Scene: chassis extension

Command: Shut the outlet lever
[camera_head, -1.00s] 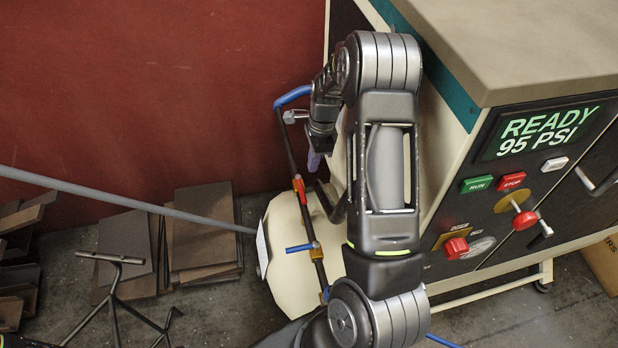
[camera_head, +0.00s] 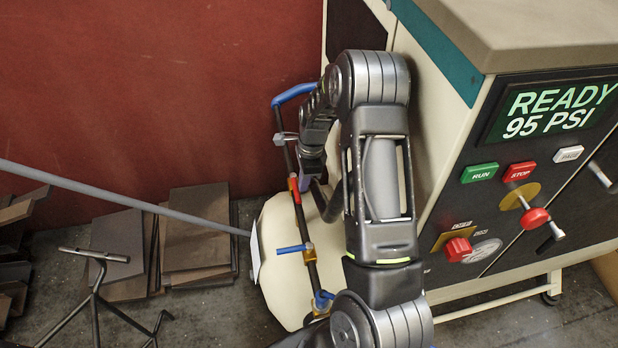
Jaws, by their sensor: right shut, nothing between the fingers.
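A dark pipe (camera_head: 285,150) runs down beside the cream tank (camera_head: 283,292). On it are a red fitting (camera_head: 294,189) and a brass valve (camera_head: 308,252). A blue lever (camera_head: 293,248) sticks out to the left from the brass valve. No label shows which of these is the outlet. My right gripper (camera_head: 311,180) is shut and empty, close to the right of the pipe and just above and right of the red fitting. I cannot tell whether it touches the pipe. My right arm hides part of the tank. My left gripper is not in view.
The compressor cabinet (camera_head: 440,180) stands close to the right of my arm; its screen (camera_head: 548,108) reads READY 95 PSI. A grey rod (camera_head: 130,186) crosses from the left to the tank. Brown plates (camera_head: 195,235) and a metal stand (camera_head: 95,285) occupy the floor at left.

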